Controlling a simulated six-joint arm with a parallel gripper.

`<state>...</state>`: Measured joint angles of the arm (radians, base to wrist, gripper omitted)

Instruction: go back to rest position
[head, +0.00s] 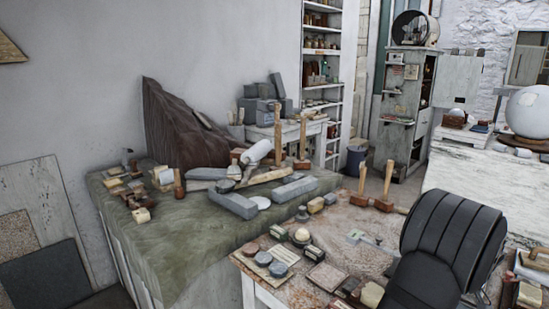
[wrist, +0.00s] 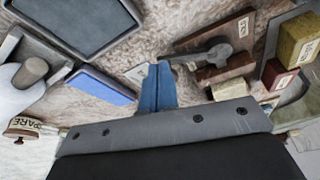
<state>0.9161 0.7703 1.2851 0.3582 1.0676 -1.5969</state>
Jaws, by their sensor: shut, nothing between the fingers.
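In the wrist view my gripper (wrist: 157,88) shows at the centre, its two narrow blue-grey fingers together with nothing between them. The fingers point at the mottled worktop and appear apart from the things around them. In the head view my dark, ribbed arm (head: 447,240) fills the lower right, and the fingers are hidden there. A large white plaster sphere (head: 527,112) stands on the pale bench at the right. A small pale ball (head: 302,235) sits on the near worktop.
The worktop (head: 340,230) holds round pads, small boxes and wooden-handled mallets (head: 384,187). In the wrist view, a blue block (wrist: 101,86), a dark tray (wrist: 75,25) and a grey tool (wrist: 205,55) lie around the fingers. A green-covered bench (head: 180,240) carries grey blocks.

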